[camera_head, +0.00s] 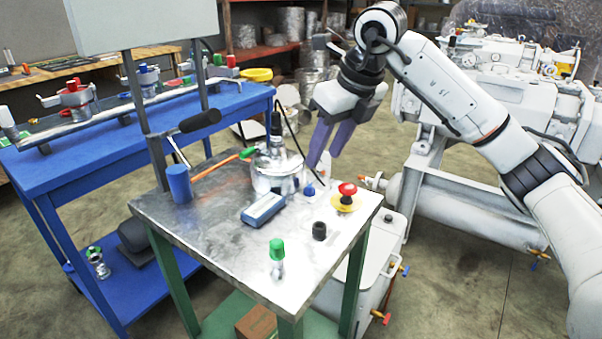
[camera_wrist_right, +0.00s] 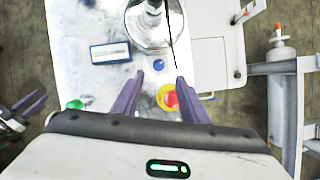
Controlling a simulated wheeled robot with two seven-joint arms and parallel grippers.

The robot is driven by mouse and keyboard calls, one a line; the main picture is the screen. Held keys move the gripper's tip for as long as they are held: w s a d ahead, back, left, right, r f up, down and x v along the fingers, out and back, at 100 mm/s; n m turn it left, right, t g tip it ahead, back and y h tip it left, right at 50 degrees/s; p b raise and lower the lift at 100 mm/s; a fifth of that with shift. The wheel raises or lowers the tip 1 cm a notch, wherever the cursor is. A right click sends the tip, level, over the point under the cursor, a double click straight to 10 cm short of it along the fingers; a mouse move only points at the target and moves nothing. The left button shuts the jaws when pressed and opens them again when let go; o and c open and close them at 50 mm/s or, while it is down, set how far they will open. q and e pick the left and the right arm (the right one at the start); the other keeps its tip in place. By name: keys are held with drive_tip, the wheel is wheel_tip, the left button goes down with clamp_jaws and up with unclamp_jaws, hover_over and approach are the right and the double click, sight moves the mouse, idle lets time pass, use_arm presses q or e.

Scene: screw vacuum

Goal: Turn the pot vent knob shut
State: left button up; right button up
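The silver pot (camera_head: 262,180) stands at the back of the metal table (camera_head: 200,240); its side also shows in the right wrist view (camera_wrist_right: 150,32). A black upright fitting (camera_head: 276,125) rises from its lid. A green knob (camera_head: 248,153) with an orange hose sits at its left side; I cannot tell which part is the vent knob. My right gripper (camera_head: 318,160) is right of the pot, its purple fingers pointing down, apart and empty in the wrist view (camera_wrist_right: 158,82). My left gripper (camera_wrist_right: 41,94) shows only at the wrist view's left edge, fingers apart and empty.
A red button on yellow (camera_head: 347,195), a black knob (camera_head: 319,231), a blue box (camera_head: 263,209), a blue cylinder (camera_head: 179,184) and a green-capped fitting (camera_head: 277,258) are on the table. A blue cart (camera_head: 90,160) stands left. White machinery (camera_head: 480,190) stands right.

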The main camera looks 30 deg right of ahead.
hover_over(313, 192)
drive_tip(key=s, duration=0.2)
drive_tip(key=f, duration=0.3)
drive_tip(key=f+b, duration=0.1)
drive_tip(key=shift+d+f, duration=0.2)
drive_tip(key=shift+d, duration=0.05)
drive_tip(key=x, duration=0.3)
drive_tip(key=shift+w+f, duration=0.2)
drive_tip(key=shift+f, duration=0.15)
drive_tip(key=shift+w+f+b, duration=0.15)
drive_tip(key=shift+f+b, duration=0.15)
drive_tip(key=shift+w+f, duration=0.15)
drive_tip(key=shift+f, duration=0.05)
clamp_jaws()
use_arm(q)
drive_tip(key=shift+s+d+f, duration=0.2)
drive_tip(key=shift+s+f, duration=0.6)
drive_tip(key=shift+s, duration=0.1)
